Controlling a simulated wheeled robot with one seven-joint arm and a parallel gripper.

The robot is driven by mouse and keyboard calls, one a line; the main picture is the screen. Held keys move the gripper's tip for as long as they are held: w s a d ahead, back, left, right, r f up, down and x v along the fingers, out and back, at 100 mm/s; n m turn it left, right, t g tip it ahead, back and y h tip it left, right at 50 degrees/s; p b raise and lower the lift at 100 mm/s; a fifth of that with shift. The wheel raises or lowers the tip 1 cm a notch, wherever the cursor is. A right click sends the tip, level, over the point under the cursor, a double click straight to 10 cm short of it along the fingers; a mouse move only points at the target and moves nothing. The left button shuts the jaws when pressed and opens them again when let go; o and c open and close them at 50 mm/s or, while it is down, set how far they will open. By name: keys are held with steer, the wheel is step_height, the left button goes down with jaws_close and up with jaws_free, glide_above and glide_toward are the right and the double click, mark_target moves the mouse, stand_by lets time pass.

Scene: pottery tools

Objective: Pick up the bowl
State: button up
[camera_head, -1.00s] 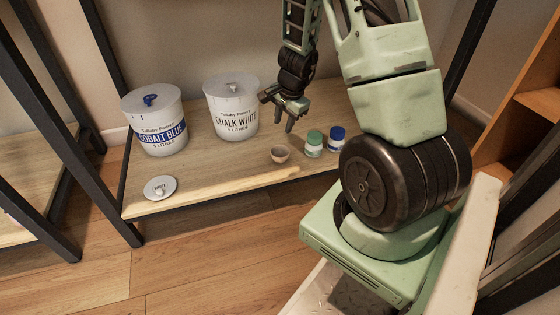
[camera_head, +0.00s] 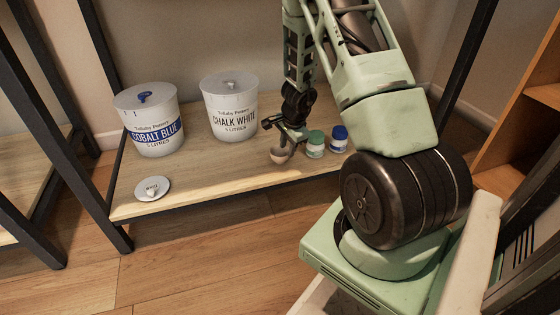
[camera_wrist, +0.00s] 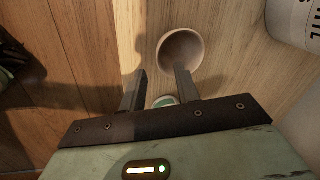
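The small brown bowl (camera_head: 280,156) sits upright on the wooden shelf, in front of the white tubs. In the wrist view the bowl (camera_wrist: 181,48) shows its round opening, empty, beyond my fingertips. My gripper (camera_head: 289,143) hangs low at the bowl in the head view. In the wrist view my gripper (camera_wrist: 160,72) is open, with nothing held between the fingers. The right finger's tip overlaps the bowl's near rim in the picture; I cannot tell whether they touch. The left finger is apart from the bowl.
A green-lidded jar (camera_head: 315,145) stands just right of the bowl, and a blue-lidded jar (camera_head: 338,139) beyond it. The Chalk White tub (camera_head: 230,108) and Cobalt Blue tub (camera_head: 150,120) stand left. A loose lid (camera_head: 153,188) lies at the shelf's front left. The front middle is clear.

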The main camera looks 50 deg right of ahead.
steer(key=b+x, duration=0.4)
steer(key=x, duration=0.1)
steer(key=shift+f, duration=0.15)
jaws_close()
